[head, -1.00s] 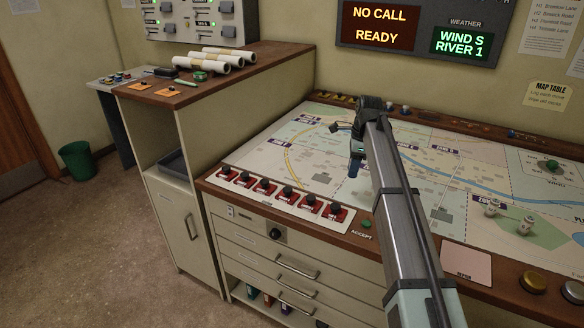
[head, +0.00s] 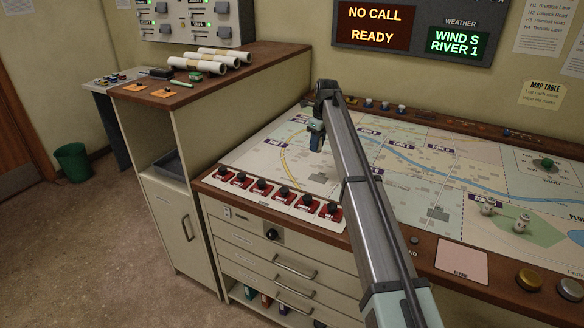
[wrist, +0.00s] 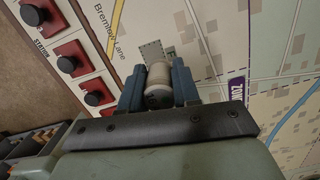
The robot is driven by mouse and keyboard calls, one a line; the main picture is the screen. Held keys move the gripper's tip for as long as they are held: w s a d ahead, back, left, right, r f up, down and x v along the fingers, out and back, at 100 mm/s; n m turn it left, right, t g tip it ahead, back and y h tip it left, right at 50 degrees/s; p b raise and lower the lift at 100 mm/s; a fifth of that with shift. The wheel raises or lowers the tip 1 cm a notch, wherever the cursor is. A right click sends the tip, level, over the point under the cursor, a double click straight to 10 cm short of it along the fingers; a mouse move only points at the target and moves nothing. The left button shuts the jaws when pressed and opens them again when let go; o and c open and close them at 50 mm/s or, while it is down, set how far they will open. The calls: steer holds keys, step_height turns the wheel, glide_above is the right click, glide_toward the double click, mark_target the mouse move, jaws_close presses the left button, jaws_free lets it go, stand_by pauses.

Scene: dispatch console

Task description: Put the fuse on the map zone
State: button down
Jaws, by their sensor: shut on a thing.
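My gripper (head: 316,142) hangs over the left part of the map on the table in the head view. In the wrist view my gripper (wrist: 158,88) has its blue fingers closed on both sides of a pale cylinder with a dark end, the fuse (wrist: 158,75). The fuse is too small to make out in the head view. I cannot tell whether the fuse touches the map.
A row of red switches with black knobs (head: 284,196) lines the map's front left edge. White figures (head: 522,224) stand on the right of the map. Small knobs (head: 385,106) line the back rail. A wooden-topped cabinet (head: 240,72) with paper rolls stands higher at left.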

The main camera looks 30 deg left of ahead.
mark_target(315, 174)
steer(key=shift+f, duration=5)
steer(key=shift+f, duration=0.1)
steer(key=c, duration=0.8)
jaws_free()
steer(key=r, duration=0.4)
steer(key=d+r, duration=0.1)
steer(key=r, duration=0.7)
steer(key=shift+s+d+r, duration=0.1)
steer(key=shift+d, duration=0.15)
